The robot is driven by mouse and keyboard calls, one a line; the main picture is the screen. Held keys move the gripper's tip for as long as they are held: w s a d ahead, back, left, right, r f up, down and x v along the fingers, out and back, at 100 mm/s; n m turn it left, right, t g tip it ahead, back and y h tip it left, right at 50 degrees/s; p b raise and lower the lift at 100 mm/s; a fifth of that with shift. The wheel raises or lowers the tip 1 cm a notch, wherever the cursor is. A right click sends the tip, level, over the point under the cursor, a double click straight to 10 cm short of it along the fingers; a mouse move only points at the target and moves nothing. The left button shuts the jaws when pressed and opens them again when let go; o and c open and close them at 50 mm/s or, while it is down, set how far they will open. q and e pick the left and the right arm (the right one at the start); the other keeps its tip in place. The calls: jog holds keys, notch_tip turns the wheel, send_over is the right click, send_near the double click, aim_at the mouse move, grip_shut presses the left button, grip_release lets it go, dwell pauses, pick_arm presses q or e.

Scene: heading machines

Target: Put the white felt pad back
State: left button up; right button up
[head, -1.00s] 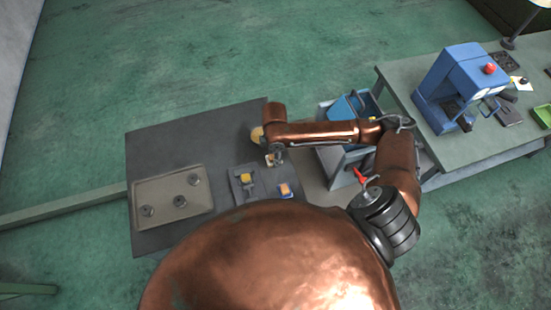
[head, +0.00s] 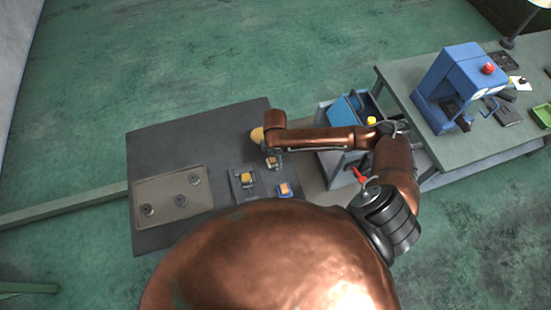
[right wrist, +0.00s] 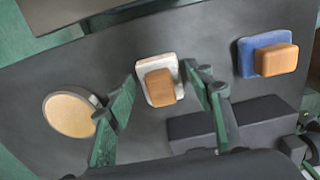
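The white felt pad (right wrist: 142,68) lies on the dark bench top with a tan wooden block (right wrist: 160,87) on it, as the right wrist view shows. My right gripper (right wrist: 160,77) is open, with one green finger on each side of the pad. I cannot tell whether the fingers touch it. In the head view my right gripper (head: 272,163) is low over the bench, largely hiding the pad. A blue pad (right wrist: 246,58) with an orange-brown block (right wrist: 276,60) lies to the right. My left gripper is not in view.
A round tan disc (right wrist: 69,114) lies left of the white pad. A dark fixture (head: 235,188) with a yellow block (head: 247,178) is beside the gripper. A tray (head: 165,213) with three round pieces lies at left. A blue machine (head: 460,80) stands on the right-hand table.

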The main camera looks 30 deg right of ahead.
jog(key=shift+o, duration=0.4)
notch_tip(320, 180, up, 12)
jog(key=shift+r+b, duration=0.15)
jog(key=shift+b, duration=0.15)
